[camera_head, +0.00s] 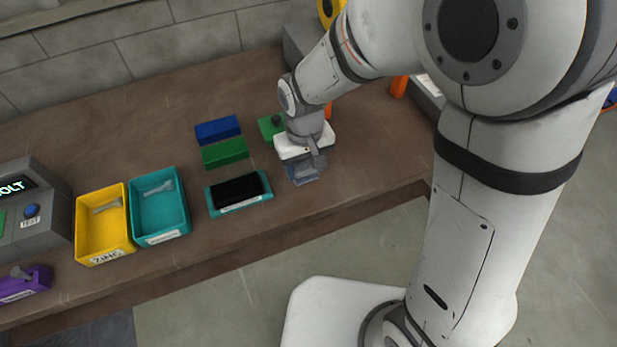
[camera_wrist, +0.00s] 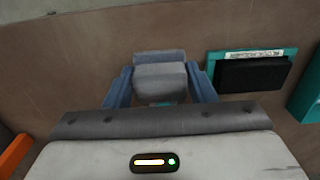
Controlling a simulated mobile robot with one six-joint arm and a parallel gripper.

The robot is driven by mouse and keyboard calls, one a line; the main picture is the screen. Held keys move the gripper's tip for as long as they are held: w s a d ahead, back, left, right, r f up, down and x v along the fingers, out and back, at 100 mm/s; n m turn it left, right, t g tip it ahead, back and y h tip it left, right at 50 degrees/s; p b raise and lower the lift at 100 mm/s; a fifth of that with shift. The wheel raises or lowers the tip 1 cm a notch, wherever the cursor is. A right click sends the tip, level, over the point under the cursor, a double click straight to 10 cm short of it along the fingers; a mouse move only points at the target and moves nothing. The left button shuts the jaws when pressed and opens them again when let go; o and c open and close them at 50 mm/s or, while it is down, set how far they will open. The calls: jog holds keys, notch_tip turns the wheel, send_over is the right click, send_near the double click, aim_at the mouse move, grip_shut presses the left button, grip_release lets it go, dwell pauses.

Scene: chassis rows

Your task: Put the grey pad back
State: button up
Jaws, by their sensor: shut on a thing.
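In the head view my gripper (camera_head: 303,172) is low over the front part of the bench, right of a teal holder (camera_head: 215,211) with a black pad (camera_head: 238,190). I cannot tell there whether the grey pad touches the bench.
A blue block (camera_head: 217,129) and a green block (camera_head: 225,153) lie behind the black pad. A teal bin (camera_head: 146,230) and a yellow bin (camera_head: 88,246) stand to the left, each holding a light piece. A green item (camera_head: 269,127) sits close behind my gripper. The bench's front edge is near.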

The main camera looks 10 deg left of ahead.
aim_at(305, 164)
jog(key=f, duration=0.3)
jog(key=shift+w+f, duration=0.2)
jog(key=shift+f, duration=0.1)
jog(key=shift+s+f, duration=0.1)
jog(key=shift+f, duration=1.6)
jog(key=shift+f, duration=0.25)
jog(key=o, duration=0.9)
jog(key=shift+r, duration=0.1)
jog(key=shift+o, duration=0.2)
notch_tip(305, 164, up, 12)
jog(key=shift+r, duration=0.15)
jog(key=s+d+r+m+t, duration=0.1)
jog(key=s+d+r+m, duration=0.1)
jog(key=d, duration=0.5)
jog(key=s+d+r+m+t, duration=0.1)
jog(key=d+r, duration=0.3)
jog(key=d, duration=0.4)
jog(key=s+d+r+m+t, duration=0.1)
jog(key=s+d+r+m, duration=0.2)
jog(key=d, duration=0.5)
jog(key=shift+s+d, duration=0.2)
jog(key=shift+s, duration=0.4)
